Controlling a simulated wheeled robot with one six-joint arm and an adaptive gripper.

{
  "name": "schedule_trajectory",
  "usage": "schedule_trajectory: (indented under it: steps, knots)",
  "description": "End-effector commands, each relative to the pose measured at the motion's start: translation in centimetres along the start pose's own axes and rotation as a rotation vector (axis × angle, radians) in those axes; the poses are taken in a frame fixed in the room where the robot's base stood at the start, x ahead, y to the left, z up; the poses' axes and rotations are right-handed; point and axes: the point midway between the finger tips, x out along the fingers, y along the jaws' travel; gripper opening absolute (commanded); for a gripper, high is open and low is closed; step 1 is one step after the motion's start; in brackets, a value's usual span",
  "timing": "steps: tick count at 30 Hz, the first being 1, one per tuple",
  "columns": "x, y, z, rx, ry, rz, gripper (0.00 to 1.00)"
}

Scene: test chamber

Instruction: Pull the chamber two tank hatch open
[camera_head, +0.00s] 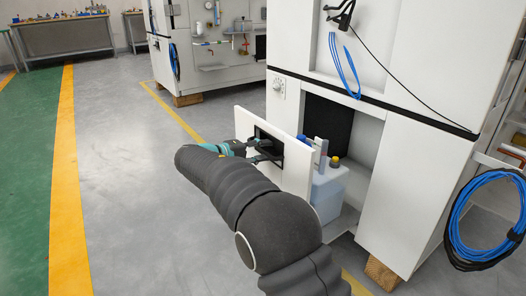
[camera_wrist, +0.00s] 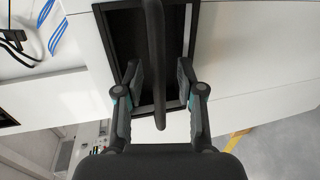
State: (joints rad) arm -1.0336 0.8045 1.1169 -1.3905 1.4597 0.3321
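The tank hatch (camera_head: 296,178) is a white panel with a black recessed handle (camera_head: 268,143). It stands out from the white cabinet, open, with a bluish translucent tank (camera_head: 329,196) with a yellow cap showing behind it. My gripper (camera_head: 252,148) is at the handle recess on the hatch's outer face. In the wrist view, the black handle bar (camera_wrist: 154,50) runs between the two fingers of my gripper (camera_wrist: 159,78). Gaps show on both sides of the bar, so the fingers look open around it. My arm hides the hatch's lower part in the head view.
The cabinet (camera_head: 415,185) has a dark open bay (camera_head: 328,128) behind the hatch. A coiled blue cable (camera_head: 453,215) hangs at the right. Another cabinet (camera_head: 205,55) and a workbench (camera_head: 65,35) stand farther back. The grey floor (camera_head: 125,180) at left is clear.

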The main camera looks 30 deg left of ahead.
Motion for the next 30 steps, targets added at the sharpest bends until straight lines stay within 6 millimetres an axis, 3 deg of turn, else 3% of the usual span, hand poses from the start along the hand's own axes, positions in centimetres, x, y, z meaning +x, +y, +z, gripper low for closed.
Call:
schedule_trajectory:
  steps: [7, 21, 30]
  knots:
    - [-1.2, 0.1, -0.1, 0.001, 0.004, 0.0, 0.38]
    - [-9.6, 0.0, 0.0, 0.001, 0.0, 0.0, 0.38]
    - [-11.8, 0.0, 0.0, 0.0, -0.002, 0.0, 0.38]
